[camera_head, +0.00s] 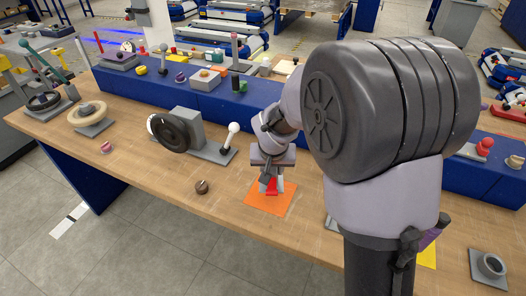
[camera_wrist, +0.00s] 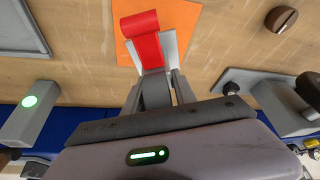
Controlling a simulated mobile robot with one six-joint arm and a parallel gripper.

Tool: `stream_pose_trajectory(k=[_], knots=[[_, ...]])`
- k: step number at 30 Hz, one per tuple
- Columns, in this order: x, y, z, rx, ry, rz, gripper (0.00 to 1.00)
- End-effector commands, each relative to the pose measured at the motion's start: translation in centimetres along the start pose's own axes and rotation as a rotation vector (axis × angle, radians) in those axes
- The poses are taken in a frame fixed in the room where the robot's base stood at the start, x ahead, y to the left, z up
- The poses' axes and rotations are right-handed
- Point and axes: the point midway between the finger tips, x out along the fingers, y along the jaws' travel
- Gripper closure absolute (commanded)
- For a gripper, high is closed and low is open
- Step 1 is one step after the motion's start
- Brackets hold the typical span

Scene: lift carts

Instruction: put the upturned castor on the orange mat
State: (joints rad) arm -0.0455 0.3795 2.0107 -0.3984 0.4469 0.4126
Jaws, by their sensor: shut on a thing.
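The orange mat (camera_head: 266,205) lies flat on the wooden bench near its front edge. My gripper (camera_head: 272,187) points down over the mat and is shut on a red piece (camera_head: 271,189), which I take for the castor. In the wrist view my gripper (camera_wrist: 149,52) has a grey finger on each side of the red piece (camera_wrist: 147,42), which has a rounded, roller-like end. The orange mat (camera_wrist: 184,22) shows beside and behind it. The red piece is low over the mat; I cannot tell whether it touches. My fingers hide part of it.
A brown knob (camera_head: 202,187) stands left of the mat. A grey base with a black handwheel (camera_head: 173,132) and a white-knobbed lever (camera_head: 233,130) stand behind left. A blue raised shelf (camera_head: 200,92) runs along the back. Bench left of the knob is mostly clear.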

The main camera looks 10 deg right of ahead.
Motion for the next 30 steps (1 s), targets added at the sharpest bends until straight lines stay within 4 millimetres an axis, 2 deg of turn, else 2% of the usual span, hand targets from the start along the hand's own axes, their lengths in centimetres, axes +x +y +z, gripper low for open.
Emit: stream_pose_trajectory(k=[4,9,20,21,23,24,30], knots=[[0.8,-0.1,-1.5,0.001,0.001,0.0,1.0],[4.2,-0.1,0.2,0.0,-0.001,0.0,1.0],[4.3,-0.1,0.2,0.0,0.001,-0.001,1.0],[4.2,-0.1,0.2,0.0,0.0,0.0,0.62],[4.2,-0.1,0.2,0.0,0.0,0.0,0.5],[4.2,-0.1,0.2,0.0,0.0,0.0,0.46],[4.2,-0.1,0.2,0.0,0.0,0.0,0.46]])
